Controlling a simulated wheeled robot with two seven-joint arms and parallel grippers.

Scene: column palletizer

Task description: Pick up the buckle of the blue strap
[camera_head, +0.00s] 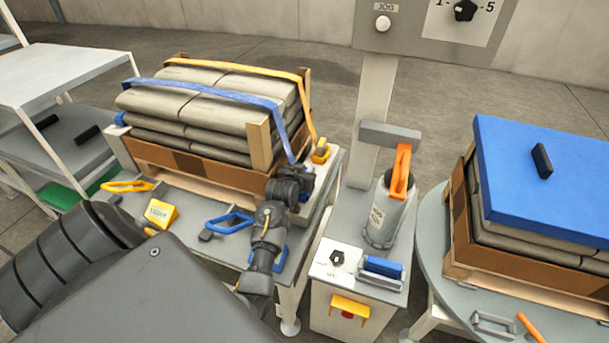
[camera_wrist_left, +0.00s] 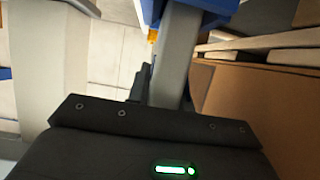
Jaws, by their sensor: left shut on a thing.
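The blue strap (camera_head: 208,88) runs over the stack of grey sacks (camera_head: 205,110) and down its right side to my left gripper (camera_head: 303,178). My left gripper is shut at the strap's lower end, at the near right corner of the stack. The buckle is mostly hidden by the gripper in the head view. A blue part, seemingly the buckle (camera_wrist_left: 200,5), shows at the top edge of the left wrist view. My right gripper is not in view.
A yellow strap (camera_head: 235,69) with a yellow buckle (camera_head: 321,153) hangs close beside my left gripper. A blue handle (camera_head: 230,222) and yellow block (camera_head: 161,213) lie on the near table. A grey canister (camera_head: 386,213) stands right. A blue-topped stack (camera_head: 530,165) is farther right.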

